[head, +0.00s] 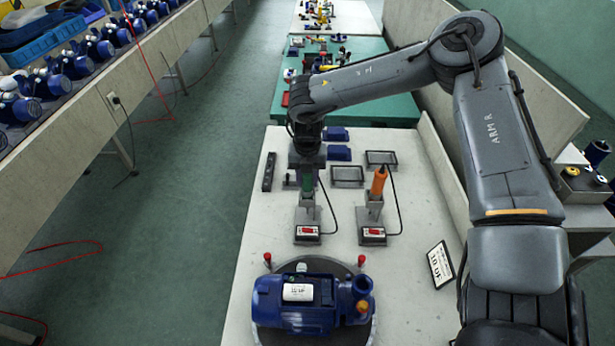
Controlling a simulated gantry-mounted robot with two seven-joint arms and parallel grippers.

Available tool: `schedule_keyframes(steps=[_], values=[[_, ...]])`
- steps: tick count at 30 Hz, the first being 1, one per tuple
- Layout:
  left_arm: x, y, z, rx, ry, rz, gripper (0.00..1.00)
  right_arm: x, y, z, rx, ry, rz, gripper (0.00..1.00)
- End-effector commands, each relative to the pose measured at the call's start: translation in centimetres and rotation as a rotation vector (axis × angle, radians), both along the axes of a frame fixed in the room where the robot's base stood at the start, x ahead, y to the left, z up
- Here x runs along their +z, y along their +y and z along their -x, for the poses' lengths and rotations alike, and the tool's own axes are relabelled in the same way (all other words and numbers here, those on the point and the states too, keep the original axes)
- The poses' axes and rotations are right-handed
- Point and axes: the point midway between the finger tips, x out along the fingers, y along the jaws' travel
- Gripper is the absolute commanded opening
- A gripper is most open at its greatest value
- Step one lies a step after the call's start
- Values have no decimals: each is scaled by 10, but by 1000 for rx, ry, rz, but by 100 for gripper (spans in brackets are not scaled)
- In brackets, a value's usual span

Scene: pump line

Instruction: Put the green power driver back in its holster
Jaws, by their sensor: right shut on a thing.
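The green power driver (308,182) is upright under my right gripper (307,166), near the middle of the head view. My right gripper is shut on it from above and hides most of its upper part. The driver is directly above or in the left holster (308,215), which has a red-marked base. I cannot tell whether it is seated there or held just above. A black cable runs down beside it. My left gripper is not in view.
An orange driver (379,182) stands in the right holster (371,218). A blue pump (296,303) sits on a round plate in front. Shallow grey trays (347,175) and blue blocks (338,153) lie behind. A tilted sign (440,264) is at the right.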

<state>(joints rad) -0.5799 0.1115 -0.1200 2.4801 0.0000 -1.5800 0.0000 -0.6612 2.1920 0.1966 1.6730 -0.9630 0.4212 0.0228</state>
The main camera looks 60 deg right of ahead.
Motion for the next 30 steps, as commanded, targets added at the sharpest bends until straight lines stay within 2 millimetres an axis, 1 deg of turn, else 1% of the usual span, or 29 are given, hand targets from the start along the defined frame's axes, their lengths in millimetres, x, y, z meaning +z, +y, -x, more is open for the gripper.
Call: schedule_keyframes(steps=[10,11,15,16,17,26,30], values=[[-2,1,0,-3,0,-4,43,-2,0,0,0,-1,0,1],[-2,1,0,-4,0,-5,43,-2,0,0,0,-1,0,36],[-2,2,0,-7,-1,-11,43,-2,0,0,0,-1,0,58],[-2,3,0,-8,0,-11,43,-2,0,0,0,0,1,62],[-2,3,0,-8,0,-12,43,-2,0,0,0,0,1,65],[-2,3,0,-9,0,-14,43,-2,0,0,0,1,0,65],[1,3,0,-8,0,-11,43,2,0,0,0,0,0,65]])
